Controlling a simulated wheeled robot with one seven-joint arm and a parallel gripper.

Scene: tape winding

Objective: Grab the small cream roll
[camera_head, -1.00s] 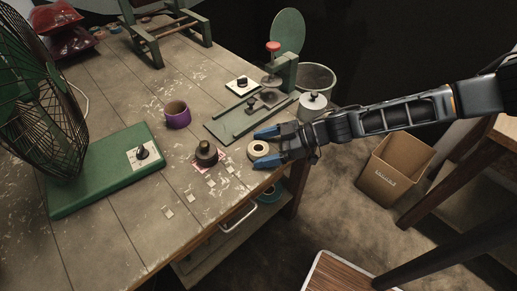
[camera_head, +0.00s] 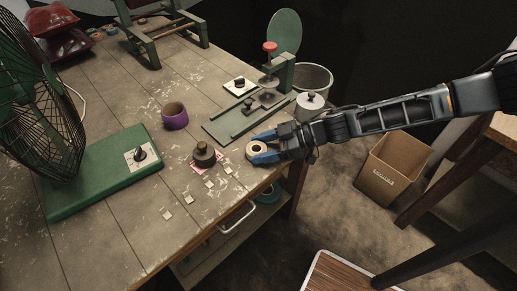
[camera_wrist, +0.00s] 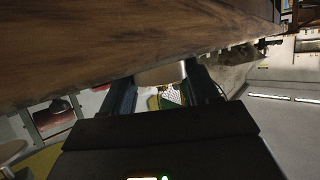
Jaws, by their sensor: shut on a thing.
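The small cream roll (camera_head: 256,150) is near the table's front right edge in the head view, with its dark centre hole facing up. My gripper (camera_head: 263,147) has its blue fingers on either side of the roll and is shut on it. In the wrist view the two dark fingers (camera_wrist: 160,88) flank a pale curved surface, the roll (camera_wrist: 160,74). I cannot tell whether the roll touches the table.
A dark round weight (camera_head: 204,154) sits on a pink paper left of the roll, with several small pale squares nearby. A purple roll (camera_head: 174,116) stands farther back. A cardboard box (camera_head: 390,168) stands on the floor.

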